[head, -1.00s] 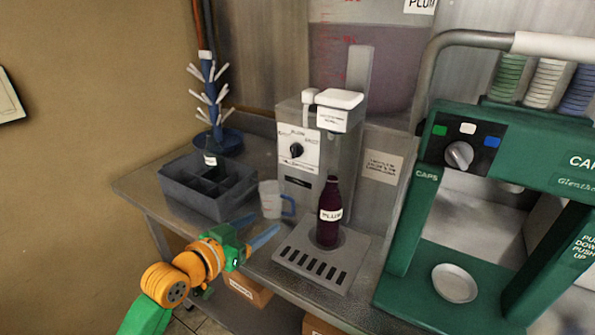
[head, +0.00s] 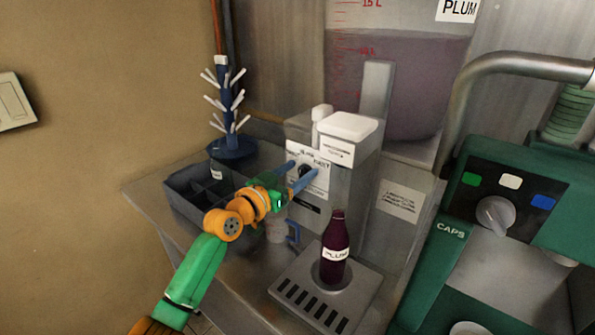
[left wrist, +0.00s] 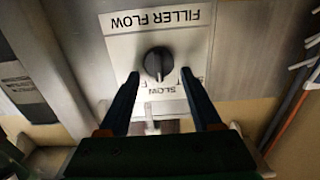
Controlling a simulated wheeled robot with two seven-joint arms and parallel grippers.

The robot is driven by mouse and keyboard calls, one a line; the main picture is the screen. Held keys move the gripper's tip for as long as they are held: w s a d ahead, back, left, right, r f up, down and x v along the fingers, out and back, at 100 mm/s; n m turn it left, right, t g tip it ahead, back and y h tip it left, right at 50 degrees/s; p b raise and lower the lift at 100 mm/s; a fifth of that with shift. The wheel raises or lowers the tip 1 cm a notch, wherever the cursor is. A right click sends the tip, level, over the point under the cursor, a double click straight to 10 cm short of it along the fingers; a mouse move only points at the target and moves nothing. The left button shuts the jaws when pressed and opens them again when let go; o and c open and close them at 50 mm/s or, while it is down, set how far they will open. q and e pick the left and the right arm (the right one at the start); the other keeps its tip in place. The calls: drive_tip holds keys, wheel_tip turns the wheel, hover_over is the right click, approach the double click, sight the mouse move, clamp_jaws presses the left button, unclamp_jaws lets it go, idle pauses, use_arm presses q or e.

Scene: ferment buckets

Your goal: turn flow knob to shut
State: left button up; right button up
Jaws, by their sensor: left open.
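The black flow knob (left wrist: 158,64) sits on a white label plate marked FILLER FLOW, upside down in the left wrist view. In the head view the knob (head: 305,171) is on the front of the grey filler machine (head: 350,165), partly hidden. My left gripper (head: 297,175) is open in front of the plate. In the left wrist view its two blue fingers (left wrist: 160,85) are on either side of and just short of the knob, apart from it. The knob's pale pointer mark faces down in that view, toward the word SLOW. My right gripper is not in view.
A filled PLUM bottle (head: 335,250) stands on the slotted drip tray (head: 283,292). A dark crate (head: 190,200) and a bottle tree (head: 232,145) are at left, the green capper (head: 475,245) at right.

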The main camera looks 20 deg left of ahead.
use_arm(q)
drive_tip(key=shift+s+a, duration=0.1)
drive_tip(key=shift+c, duration=0.2)
drive_tip(key=shift+s+r, duration=0.1)
drive_tip(key=c, duration=0.3)
clamp_jaws()
drive_tip(key=n, duration=0.4)
drive_tip(key=shift+a+n, duration=0.3)
drive_tip(key=shift+n, duration=0.1)
drive_tip(key=shift+a+f+n+p, duration=0.15)
drive_tip(key=shift+n+p, duration=0.1)
drive_tip(key=shift+n, duration=0.75)
drive_tip(key=shift+a+f+n+p, duration=0.1)
drive_tip(key=shift+n+p, duration=0.15)
drive_tip(key=shift+n, duration=0.75)
